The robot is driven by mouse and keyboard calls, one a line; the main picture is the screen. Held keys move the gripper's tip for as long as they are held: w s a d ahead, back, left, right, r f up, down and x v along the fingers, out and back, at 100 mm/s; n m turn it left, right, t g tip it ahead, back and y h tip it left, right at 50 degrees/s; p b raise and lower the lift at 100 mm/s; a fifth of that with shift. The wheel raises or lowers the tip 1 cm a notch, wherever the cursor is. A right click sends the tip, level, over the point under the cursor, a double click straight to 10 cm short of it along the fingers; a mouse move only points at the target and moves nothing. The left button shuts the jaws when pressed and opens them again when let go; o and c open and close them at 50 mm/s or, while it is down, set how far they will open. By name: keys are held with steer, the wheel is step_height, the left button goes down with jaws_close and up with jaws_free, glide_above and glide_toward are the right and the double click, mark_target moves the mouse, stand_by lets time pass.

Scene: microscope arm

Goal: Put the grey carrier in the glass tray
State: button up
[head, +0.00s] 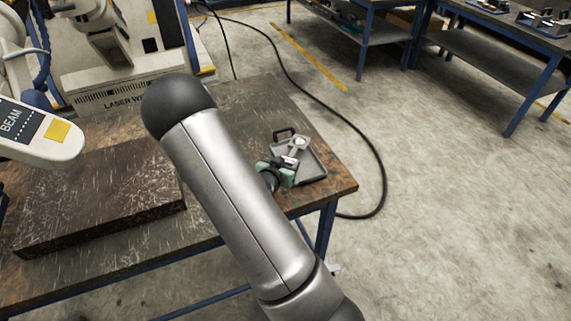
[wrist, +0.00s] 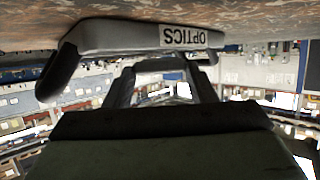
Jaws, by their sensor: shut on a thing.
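The grey carrier (head: 296,146) is a small flat piece with a pale round part. My gripper (head: 284,168), with a green body, is shut on it. The tray (head: 316,172) is grey and shallow, with a dark handle at its far left. It sits near the right corner of the table. In the head view the carrier overlaps the tray; I cannot tell whether they touch. In the wrist view, which looks upside down, the tray (wrist: 120,37) bears the label OPTICS and lies beyond my gripper's fingers (wrist: 163,85). The carrier is hard to make out there.
A thick dark slab (head: 100,195) lies on the worn table (head: 250,100) at the left. A white machine arm marked BEAM (head: 40,132) reaches in above it. A black cable (head: 375,165) runs on the floor beyond the table's right edge.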

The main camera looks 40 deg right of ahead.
steer(key=shift+f, duration=0.2)
steer(key=shift+f+b, duration=0.35)
steer(key=shift+b, duration=0.2)
